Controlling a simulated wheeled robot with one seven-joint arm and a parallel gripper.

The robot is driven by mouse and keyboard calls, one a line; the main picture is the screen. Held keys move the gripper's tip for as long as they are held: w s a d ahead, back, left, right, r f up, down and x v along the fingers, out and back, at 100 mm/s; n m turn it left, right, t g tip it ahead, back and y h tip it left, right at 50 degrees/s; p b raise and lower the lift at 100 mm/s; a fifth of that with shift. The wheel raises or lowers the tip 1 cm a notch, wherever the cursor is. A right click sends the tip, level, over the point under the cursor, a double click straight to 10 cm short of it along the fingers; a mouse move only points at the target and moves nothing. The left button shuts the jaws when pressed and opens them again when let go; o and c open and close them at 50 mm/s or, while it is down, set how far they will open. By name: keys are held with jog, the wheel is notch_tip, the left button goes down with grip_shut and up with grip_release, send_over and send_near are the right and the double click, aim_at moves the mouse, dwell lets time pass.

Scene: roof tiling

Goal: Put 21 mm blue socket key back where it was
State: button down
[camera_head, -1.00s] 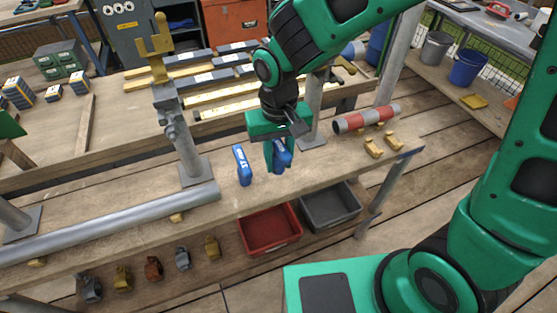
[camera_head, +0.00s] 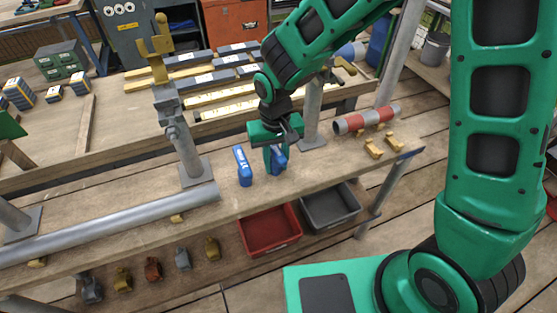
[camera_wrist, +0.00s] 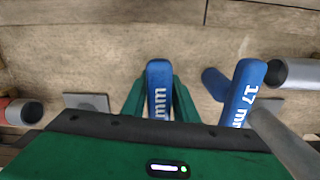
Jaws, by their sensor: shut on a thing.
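My gripper (camera_head: 274,165) is shut on a blue socket key (camera_head: 279,158), held upright low over or on the bench; I cannot tell whether it touches the wood. In the wrist view this second key (camera_wrist: 243,95) reads "17 mm" and is at the right.
A grey post with a base plate (camera_head: 195,172) stands left of the keys, and another post (camera_head: 312,115) stands close behind the gripper. A grey and red pipe (camera_head: 365,118) and yellow clamps (camera_head: 373,148) lie to the right. Red (camera_head: 270,232) and grey (camera_head: 330,207) bins are below.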

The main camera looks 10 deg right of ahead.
jog(key=shift+f, duration=0.1)
jog(key=c, duration=1.4)
grip_release()
notch_tip(320, 180, up, 12)
jog(key=shift+r, duration=0.15)
